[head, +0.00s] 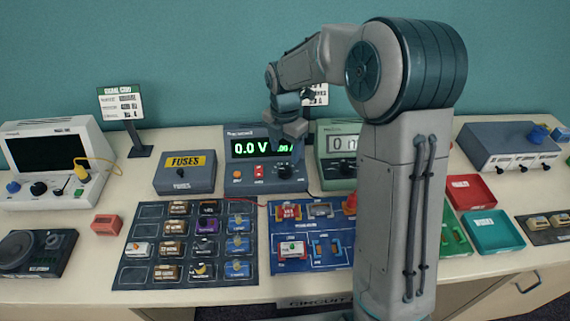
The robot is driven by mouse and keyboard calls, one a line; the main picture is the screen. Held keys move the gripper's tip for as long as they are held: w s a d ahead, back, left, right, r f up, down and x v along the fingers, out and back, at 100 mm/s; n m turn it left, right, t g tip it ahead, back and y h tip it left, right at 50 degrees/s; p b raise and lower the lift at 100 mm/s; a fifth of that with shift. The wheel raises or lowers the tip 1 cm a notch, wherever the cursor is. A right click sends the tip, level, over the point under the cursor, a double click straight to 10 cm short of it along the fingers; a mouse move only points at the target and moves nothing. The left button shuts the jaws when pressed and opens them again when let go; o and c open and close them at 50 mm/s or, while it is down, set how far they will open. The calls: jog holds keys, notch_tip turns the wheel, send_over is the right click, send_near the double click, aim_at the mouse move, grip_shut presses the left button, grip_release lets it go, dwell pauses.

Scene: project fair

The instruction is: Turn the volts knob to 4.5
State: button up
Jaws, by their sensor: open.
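The power supply (233,178) is a dark grey-blue box at the back middle of the table. Its green display (250,147) reads 0.0 V, and a second reading to its right is partly covered by my gripper. A black knob (284,172) shows low on the right of its front panel. Its label and pointer are too small to read. My gripper (292,150) is open, pointing down in front of the right part of the supply, above the knob. Its fingertips are small and unclear, and I cannot tell whether they touch anything.
A green meter (328,141) stands close on the right, partly behind my arm. A fuses box (184,176) stands left. A component mat (150,250) and blue circuit board (285,210) lie in front. An oscilloscope (50,150) stands far left, trays (493,233) right.

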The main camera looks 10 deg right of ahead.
aim_at(285, 169)
notch_tip(285, 169, down, 7)
jog(key=shift+r+p, duration=0.1)
jog(key=shift+p, duration=0.2)
jog(key=c, duration=1)
jog(key=shift+o, duration=0.2)
jog(key=shift+m, duration=0.3)
jog(key=m+b, duration=0.2)
jog(key=m, duration=0.3)
jog(key=m+b, duration=0.2)
jog(key=m, duration=0.4)
jog(key=shift+r, duration=0.1)
